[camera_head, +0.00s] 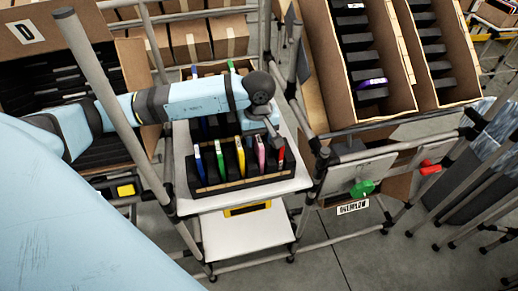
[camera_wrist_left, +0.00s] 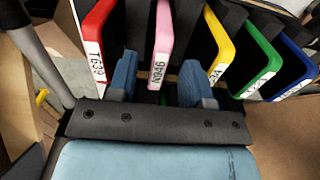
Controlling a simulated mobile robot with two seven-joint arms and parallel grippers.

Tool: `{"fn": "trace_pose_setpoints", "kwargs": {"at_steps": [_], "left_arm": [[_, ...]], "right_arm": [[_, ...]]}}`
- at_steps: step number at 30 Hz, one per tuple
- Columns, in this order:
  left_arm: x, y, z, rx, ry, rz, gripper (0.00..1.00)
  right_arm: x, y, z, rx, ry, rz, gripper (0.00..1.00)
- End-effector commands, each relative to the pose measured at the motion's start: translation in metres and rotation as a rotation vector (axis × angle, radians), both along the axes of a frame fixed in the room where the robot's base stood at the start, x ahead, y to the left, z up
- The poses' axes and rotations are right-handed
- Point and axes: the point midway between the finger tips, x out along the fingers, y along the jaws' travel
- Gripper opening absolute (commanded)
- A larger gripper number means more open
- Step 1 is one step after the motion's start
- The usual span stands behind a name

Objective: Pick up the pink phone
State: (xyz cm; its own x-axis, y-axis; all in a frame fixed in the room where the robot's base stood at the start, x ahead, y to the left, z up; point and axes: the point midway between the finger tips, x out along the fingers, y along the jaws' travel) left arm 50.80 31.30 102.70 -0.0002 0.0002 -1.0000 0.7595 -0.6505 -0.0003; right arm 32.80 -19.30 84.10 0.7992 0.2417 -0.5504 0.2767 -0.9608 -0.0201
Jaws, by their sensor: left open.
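The pink phone (camera_head: 260,153) stands upright in a black slotted rack (camera_head: 240,185) on a white cart, between a yellow phone (camera_head: 240,155) and a red phone (camera_head: 281,154). My left gripper (camera_head: 272,131) is above the rack close to the pink and red phones. In the left wrist view, the pink phone (camera_wrist_left: 163,28) has a white label and lines up between the two blue fingertips of my open left gripper (camera_wrist_left: 158,62). The fingers look apart from it; exact depth is unclear. My right gripper is not in view.
A green phone (camera_head: 220,160) and a blue phone (camera_head: 200,166) share the rack. Grey tube posts (camera_head: 105,85) stand close to my left arm. Tilted cartons (camera_head: 350,60) with black dividers are at the upper right. The white lower shelf (camera_head: 245,235) is mostly bare.

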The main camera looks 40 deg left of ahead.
Motion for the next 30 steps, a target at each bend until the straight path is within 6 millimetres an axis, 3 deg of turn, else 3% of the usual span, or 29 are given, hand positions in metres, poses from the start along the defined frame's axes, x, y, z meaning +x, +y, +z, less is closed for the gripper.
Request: {"fn": "trace_pose_setpoints", "kwargs": {"at_steps": [9,17,23,30], "left_arm": [[0.002,0.0,-0.045,-0.001,0.003,0.002,0.46],[0.002,0.0,-0.048,0.0,0.0,0.002,0.46],[0.002,0.0,-0.048,0.0,0.0,0.002,0.02],[0.002,0.0,-0.047,-0.001,-0.001,0.002,0.0]], "right_arm": [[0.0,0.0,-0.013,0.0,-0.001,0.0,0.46],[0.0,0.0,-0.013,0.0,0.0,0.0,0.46],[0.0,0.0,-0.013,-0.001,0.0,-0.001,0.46],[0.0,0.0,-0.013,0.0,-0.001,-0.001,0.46]]}}
